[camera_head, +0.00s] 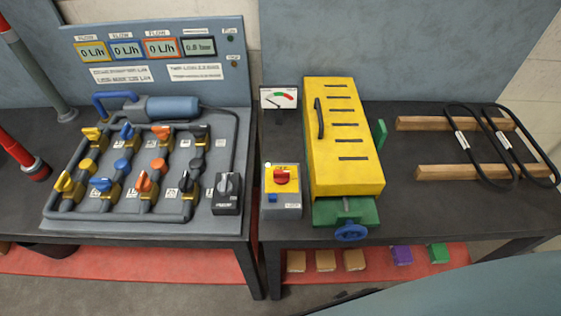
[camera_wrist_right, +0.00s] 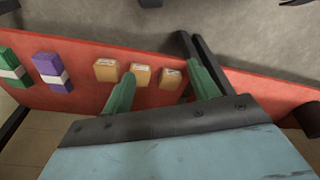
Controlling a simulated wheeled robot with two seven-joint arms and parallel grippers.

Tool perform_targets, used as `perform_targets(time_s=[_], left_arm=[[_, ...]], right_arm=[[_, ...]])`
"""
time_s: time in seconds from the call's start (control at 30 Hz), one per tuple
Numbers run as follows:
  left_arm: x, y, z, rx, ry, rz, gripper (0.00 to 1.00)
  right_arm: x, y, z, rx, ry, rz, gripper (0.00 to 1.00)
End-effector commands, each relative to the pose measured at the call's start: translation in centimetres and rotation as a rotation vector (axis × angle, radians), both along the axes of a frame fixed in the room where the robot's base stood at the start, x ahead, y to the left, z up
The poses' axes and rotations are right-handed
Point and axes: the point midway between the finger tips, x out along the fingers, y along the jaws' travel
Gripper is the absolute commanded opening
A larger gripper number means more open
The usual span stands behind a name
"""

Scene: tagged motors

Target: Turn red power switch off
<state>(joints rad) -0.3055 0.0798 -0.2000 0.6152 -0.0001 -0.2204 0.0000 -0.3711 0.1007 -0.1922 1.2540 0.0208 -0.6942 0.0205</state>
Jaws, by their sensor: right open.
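The red power switch (camera_head: 282,176) is a red rotary knob on the yellow face of a small grey box (camera_head: 283,211). The box stands at the front of the dark table, left of a yellow slotted machine. The knob's grip looks roughly horizontal, and a small pale lamp shows at the face's upper left corner. My right gripper (camera_wrist_right: 163,85) shows only in the right wrist view, with green fingers spread and nothing between them. It is over the red lower shelf area, away from the switch. My left gripper is in neither view.
The yellow machine (camera_head: 342,135) with a blue handwheel (camera_head: 351,232) is close right of the switch box. A grey valve panel (camera_head: 140,165) and a black knob box (camera_head: 227,194) lie left. Wooden bars (camera_head: 470,171) with black belts lie right. Small blocks sit on the red shelf (camera_wrist_right: 85,60).

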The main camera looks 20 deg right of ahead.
Motion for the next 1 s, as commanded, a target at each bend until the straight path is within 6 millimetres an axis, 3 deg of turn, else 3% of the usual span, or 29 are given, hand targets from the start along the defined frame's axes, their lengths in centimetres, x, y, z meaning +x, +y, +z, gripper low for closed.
perform_targets(time_s=[0.03,0.2,0.4,0.8,0.87,1.0], left_arm=[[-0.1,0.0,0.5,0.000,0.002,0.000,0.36],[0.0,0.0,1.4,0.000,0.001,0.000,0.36],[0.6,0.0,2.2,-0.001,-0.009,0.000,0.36],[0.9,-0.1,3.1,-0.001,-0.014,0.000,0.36],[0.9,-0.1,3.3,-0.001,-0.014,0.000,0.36],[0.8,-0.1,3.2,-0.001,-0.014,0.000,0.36]], right_arm=[[2.0,0.5,2.8,0.008,-0.024,-0.002,0.60],[6.0,1.6,11.4,0.027,-0.065,-0.010,0.60],[7.9,2.4,20.9,0.048,-0.103,-0.010,0.60],[7.9,3.2,31.8,0.082,-0.153,0.000,0.60],[8.6,4.5,33.9,0.119,-0.171,0.014,0.60],[10.8,7.8,35.1,0.207,-0.176,0.043,0.60]])
